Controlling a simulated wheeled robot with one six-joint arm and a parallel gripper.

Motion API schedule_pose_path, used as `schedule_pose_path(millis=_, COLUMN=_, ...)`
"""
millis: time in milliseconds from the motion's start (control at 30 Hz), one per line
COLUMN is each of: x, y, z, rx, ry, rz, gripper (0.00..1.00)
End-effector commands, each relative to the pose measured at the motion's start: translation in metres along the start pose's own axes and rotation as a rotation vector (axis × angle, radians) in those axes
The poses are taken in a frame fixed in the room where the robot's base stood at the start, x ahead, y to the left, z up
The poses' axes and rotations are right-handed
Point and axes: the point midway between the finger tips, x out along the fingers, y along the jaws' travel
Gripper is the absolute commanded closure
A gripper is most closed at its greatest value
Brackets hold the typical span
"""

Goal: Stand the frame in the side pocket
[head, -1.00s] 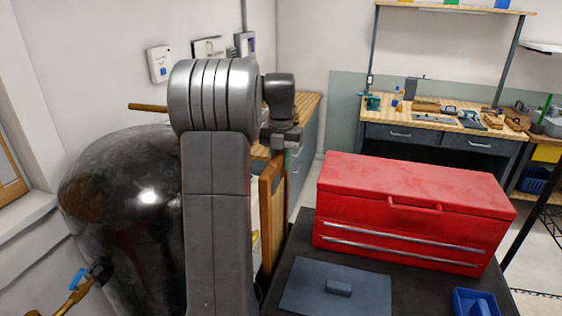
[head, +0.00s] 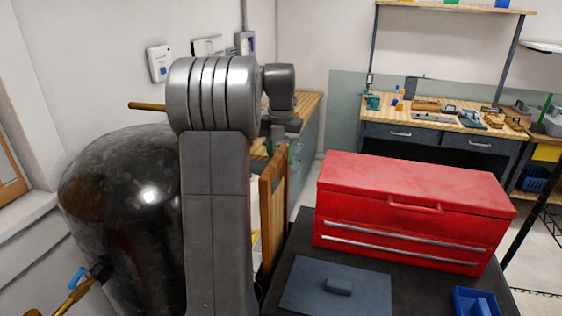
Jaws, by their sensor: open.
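A wooden frame (head: 272,212) stands upright, seen nearly edge-on, at the left edge of the dark cart top (head: 305,230). Its lower end is hidden behind my arm and the cart edge, so I cannot see what holds it. The side pocket cannot be made out from here. My gripper (head: 279,147) is just above the upper end of the frame, pointing down. It is open, and its fingertips are small and partly hidden. I cannot tell whether they touch the frame.
A red toolbox (head: 415,200) stands on the cart right of the frame. A flat dark plate with a raised block (head: 336,286) and a blue tray (head: 474,302) lie in front. A glossy black tank (head: 125,215) is at the left, and a wood-topped bench (head: 305,105) stands behind.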

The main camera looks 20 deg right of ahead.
Motion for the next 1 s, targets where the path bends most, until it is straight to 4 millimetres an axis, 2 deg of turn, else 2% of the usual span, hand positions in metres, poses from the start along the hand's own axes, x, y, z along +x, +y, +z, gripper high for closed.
schedule_pose_path(millis=200, x=-0.050, y=0.000, z=0.001, rx=0.000, ry=-0.005, rz=0.001, gripper=0.57)
schedule_pose_path(millis=433, x=-0.087, y=0.000, z=0.001, rx=0.000, ry=-0.002, rz=0.000, gripper=0.57)
schedule_pose_path(millis=600, x=-0.098, y=0.000, z=0.000, rx=0.000, ry=-0.001, rz=0.000, gripper=0.57)
schedule_pose_path(millis=1000, x=-0.098, y=0.000, z=0.000, rx=0.000, ry=0.000, rz=0.000, gripper=0.57)
